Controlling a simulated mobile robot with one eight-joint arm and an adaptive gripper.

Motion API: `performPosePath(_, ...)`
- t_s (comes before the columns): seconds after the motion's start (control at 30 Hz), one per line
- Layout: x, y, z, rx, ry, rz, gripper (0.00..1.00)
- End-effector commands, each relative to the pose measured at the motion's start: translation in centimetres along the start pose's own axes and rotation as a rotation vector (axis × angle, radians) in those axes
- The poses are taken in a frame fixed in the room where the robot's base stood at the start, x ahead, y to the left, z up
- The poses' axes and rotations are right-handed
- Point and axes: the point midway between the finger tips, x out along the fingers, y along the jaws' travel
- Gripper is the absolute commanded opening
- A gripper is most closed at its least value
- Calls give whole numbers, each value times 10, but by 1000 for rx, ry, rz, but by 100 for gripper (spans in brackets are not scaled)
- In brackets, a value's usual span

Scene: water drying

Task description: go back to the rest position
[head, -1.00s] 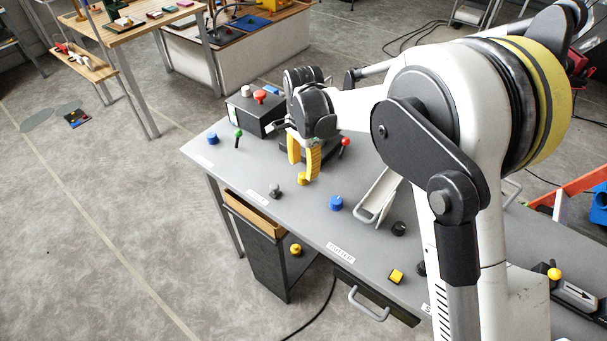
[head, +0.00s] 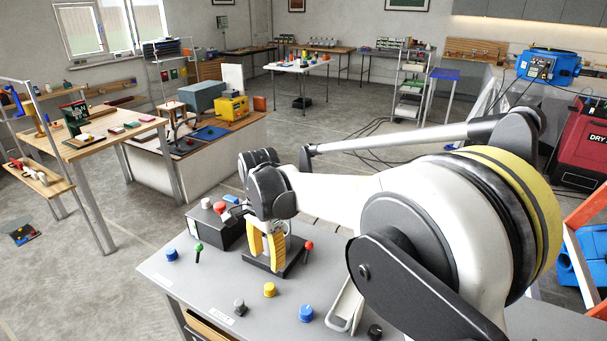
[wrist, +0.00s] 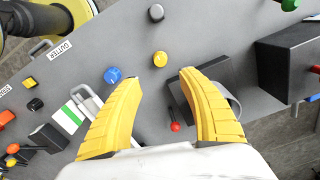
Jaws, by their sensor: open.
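My gripper (head: 267,246) has two yellow fingers and hangs over the grey table (head: 160,277) in the head view. In the wrist view its fingers (wrist: 170,85) are spread apart with nothing between them. Below and just beyond the fingertips are a blue knob (wrist: 113,75), a yellow knob (wrist: 160,59) and a grey knob (wrist: 156,13). My gripper looks clear of the knobs, though its exact height cannot be told.
A dark box with a red button (head: 219,207) stands behind my gripper. A red-tipped lever (head: 308,246) and a green-tipped lever (head: 198,248) rise beside it. A white handle (head: 345,308) lies nearer. Open floor (head: 60,280) is at the left.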

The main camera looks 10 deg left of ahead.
Motion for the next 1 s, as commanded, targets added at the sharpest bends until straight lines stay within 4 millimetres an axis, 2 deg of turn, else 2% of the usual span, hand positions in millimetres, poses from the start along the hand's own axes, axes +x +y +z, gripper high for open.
performPosePath(0.07, -11, 12, -8, -11, 6, -14, 48)
performPosePath(0.17, -35, 39, -25, -55, 25, -53, 48)
performPosePath(0.3, -76, 102, -51, -149, 83, -126, 48)
performPosePath(0.5, -112, 199, -69, -294, 206, -208, 48)
performPosePath(0.63, -120, 262, -69, -387, 305, -236, 48)
performPosePath(0.8, -112, 333, -60, -501, 442, -238, 48)
performPosePath(0.9, -103, 362, -54, -557, 510, -226, 48)
performPosePath(1.0, -94, 381, -49, -596, 559, -211, 48)
